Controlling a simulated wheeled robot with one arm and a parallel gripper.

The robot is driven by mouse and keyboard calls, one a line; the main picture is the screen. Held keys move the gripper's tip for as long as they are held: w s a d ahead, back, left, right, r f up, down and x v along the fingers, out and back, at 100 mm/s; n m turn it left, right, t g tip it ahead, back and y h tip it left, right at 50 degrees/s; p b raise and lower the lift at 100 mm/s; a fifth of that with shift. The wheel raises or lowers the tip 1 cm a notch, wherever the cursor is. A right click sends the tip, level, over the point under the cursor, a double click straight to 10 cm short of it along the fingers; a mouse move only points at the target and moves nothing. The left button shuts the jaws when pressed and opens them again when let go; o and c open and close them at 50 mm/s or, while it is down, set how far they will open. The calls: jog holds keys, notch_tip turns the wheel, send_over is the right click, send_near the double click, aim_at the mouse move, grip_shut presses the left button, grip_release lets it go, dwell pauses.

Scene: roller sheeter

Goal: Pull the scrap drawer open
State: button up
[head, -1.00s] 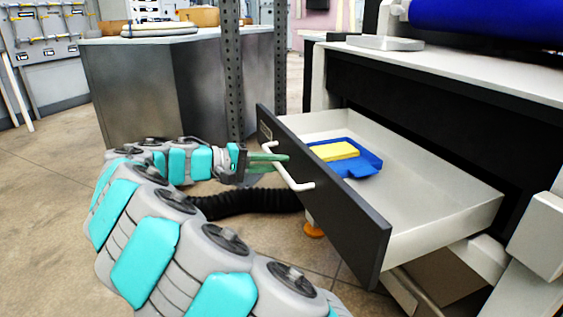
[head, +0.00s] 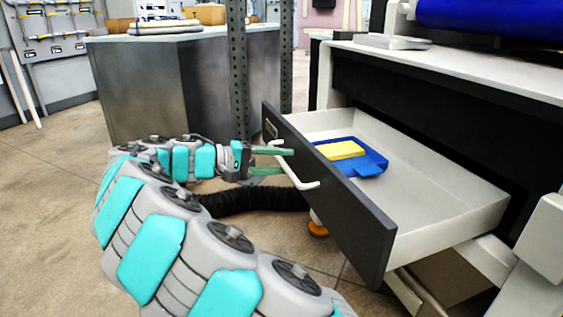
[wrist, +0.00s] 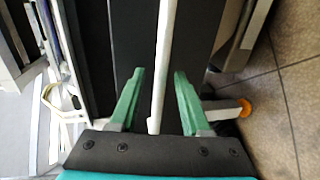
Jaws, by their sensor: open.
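The scrap drawer (head: 325,195) has a dark front panel and pale inside walls, and it stands well out from its cabinet. A white bar handle (head: 303,184) is fixed to its front. My gripper (head: 286,162) is at the far end of the handle with its green fingers spread apart. In the wrist view, the handle (wrist: 163,60) runs between the two open fingers of my gripper (wrist: 160,74), with gaps on both sides. A blue dustpan-like tray (head: 370,163) with a yellow block (head: 340,150) lies inside the drawer.
The cabinet (head: 420,115) with a white top and a blue roller (head: 490,18) stands behind the drawer. A grey metal counter (head: 190,85) and perforated posts (head: 238,80) stand beyond my arm. Tiled floor at left is clear.

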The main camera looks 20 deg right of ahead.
jog(key=v, duration=0.7)
jog(key=shift+a, duration=0.25)
